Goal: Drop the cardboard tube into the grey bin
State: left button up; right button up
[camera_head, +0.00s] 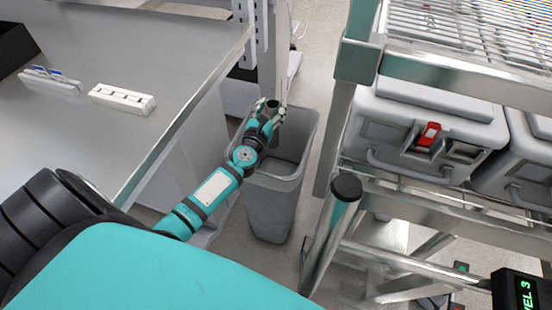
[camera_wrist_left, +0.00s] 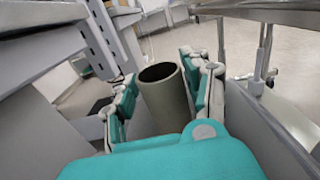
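The cardboard tube (camera_head: 272,106) is a dull grey-green hollow cylinder. It stands roughly upright between the fingers of my left gripper (camera_head: 270,112), over the mouth of the grey bin (camera_head: 270,205). In the left wrist view the tube (camera_wrist_left: 166,98) shows its open top end, with a finger of the left gripper (camera_wrist_left: 164,92) close on each side. The gripper looks shut on it, though the contact on the left side is not clear. The tube's lower end is hidden. My right gripper is not in view.
A metal-topped table (camera_head: 130,50) with white strips on it stands left of the bin. A metal rack (camera_head: 345,100) with grey cases (camera_head: 400,125) stands close on the right. The bin sits on the floor in the gap between them.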

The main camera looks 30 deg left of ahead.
pick_arm(q)
jog(key=shift+o, duration=1.2)
jog(key=v, duration=1.2)
